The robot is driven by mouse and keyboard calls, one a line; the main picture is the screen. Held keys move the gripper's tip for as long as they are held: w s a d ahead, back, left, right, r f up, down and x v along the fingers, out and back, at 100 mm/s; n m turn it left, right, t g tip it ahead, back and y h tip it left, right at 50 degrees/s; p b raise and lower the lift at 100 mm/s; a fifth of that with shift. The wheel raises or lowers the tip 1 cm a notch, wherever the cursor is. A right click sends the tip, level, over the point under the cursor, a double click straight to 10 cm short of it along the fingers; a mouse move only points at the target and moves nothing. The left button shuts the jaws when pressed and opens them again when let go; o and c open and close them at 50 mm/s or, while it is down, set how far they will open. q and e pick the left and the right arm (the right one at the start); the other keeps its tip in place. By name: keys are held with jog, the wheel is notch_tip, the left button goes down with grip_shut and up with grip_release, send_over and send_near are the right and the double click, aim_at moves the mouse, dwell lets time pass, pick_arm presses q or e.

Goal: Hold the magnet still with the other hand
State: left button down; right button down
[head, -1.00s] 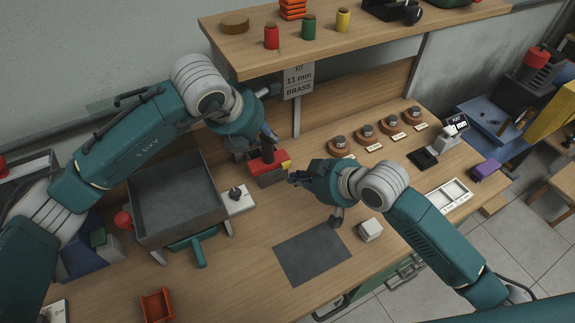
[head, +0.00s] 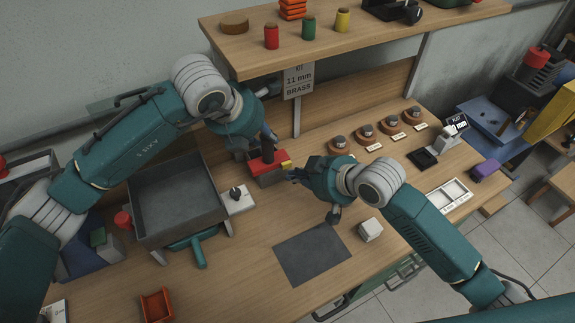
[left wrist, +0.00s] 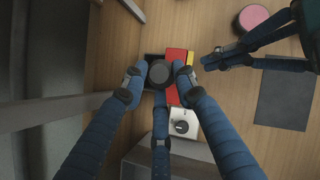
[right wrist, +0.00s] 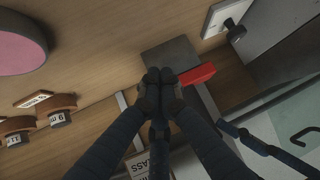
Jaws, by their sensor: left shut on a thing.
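A block with a red top and a yellow end (head: 267,160), which I take to be the magnet, sits on the bench right of the sink. It also shows in the left wrist view (left wrist: 175,90). My left gripper (left wrist: 158,75) is shut around a dark round knob (left wrist: 160,73) at the block. My right gripper (head: 291,176) is just right of the yellow end. In the right wrist view its fingertips (right wrist: 160,84) are drawn together, with a red bar (right wrist: 198,75) beyond them. In the left wrist view a small gap separates them from the yellow end.
A grey sink tray (head: 135,222) and a white switch plate (head: 238,205) stand left of the block. Several wooden stands (head: 388,132) line the back right. A shelf (head: 375,40) hangs above.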

pick_arm(q)
jog(key=shift+s+f, duration=0.15)
jog(key=shift+f, duration=0.2)
pick_arm(e)
jog(key=shift+w, duration=0.15)
pick_arm(q)
jog(key=shift+a, duration=0.1)
pick_arm(e)
jog(key=shift+w+a, duration=0.2)
jog(key=shift+w, duration=0.1)
jog(key=shift+w+a, duration=0.2)
jog(key=shift+w, duration=0.4)
dwell(0.9)
jog(key=shift+s+d, duration=0.1)
jog(key=shift+s, duration=0.05)
jog(key=shift+s+d, duration=0.3)
jog(key=shift+s, duration=0.5)
jog(key=shift+s+d+f, duration=0.1)
jog(key=shift+s+d, duration=0.2)
jog(key=shift+s, duration=0.5)
jog(key=shift+s+d+r, duration=0.1)
jog(key=shift+s+d, duration=0.2)
jog(key=shift+s, duration=0.45)
jog(key=shift+s+d+f, duration=0.1)
jog(key=shift+s+d, duration=0.2)
jog(key=shift+s, duration=0.5)
